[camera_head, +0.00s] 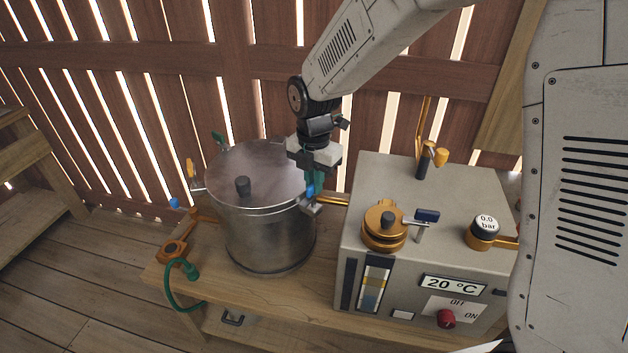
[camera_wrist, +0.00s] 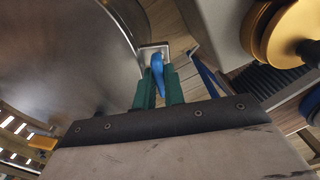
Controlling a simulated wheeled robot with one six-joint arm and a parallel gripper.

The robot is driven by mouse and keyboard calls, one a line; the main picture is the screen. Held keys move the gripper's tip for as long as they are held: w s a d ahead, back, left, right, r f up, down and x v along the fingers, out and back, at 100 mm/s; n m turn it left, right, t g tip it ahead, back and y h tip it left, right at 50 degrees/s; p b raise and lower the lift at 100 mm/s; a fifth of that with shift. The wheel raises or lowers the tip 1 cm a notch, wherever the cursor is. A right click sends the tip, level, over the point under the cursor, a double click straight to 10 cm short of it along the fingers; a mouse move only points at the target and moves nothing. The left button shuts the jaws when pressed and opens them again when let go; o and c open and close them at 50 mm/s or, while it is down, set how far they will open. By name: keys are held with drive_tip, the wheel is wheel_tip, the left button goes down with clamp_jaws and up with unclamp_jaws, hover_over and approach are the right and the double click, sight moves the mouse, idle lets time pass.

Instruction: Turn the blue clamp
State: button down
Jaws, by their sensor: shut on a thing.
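The blue clamp (camera_head: 310,191) sits on the right rim of the steel pot (camera_head: 268,240), on a metal bracket. My gripper (camera_head: 316,184) reaches down over it from above. In the wrist view, the blue clamp (camera_wrist: 158,70) is between the two green fingers of my gripper (camera_wrist: 159,88), which are shut on it. The clamp's blue lever sticks out past the fingertips. The fingers hide part of the clamp in the head view.
A green clamp (camera_head: 219,138) and a yellow clamp (camera_head: 192,168) are on the pot's far and left rim. A grey control box (camera_head: 365,190) with brass fittings stands close on the right. A small blue handle (camera_head: 175,203) and a green hose (camera_head: 174,297) are at left.

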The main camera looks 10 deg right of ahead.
drive_tip(key=shift+w+n, duration=0.1)
drive_tip(key=shift+n, duration=0.5)
drive_tip(key=shift+r, duration=0.1)
drive_tip(key=c, duration=1.5)
unclamp_jaws()
wheel_tip(320, 180, up, 8)
drive_tip(key=shift+f, duration=0.15)
drive_tip(key=shift+a, duration=0.1)
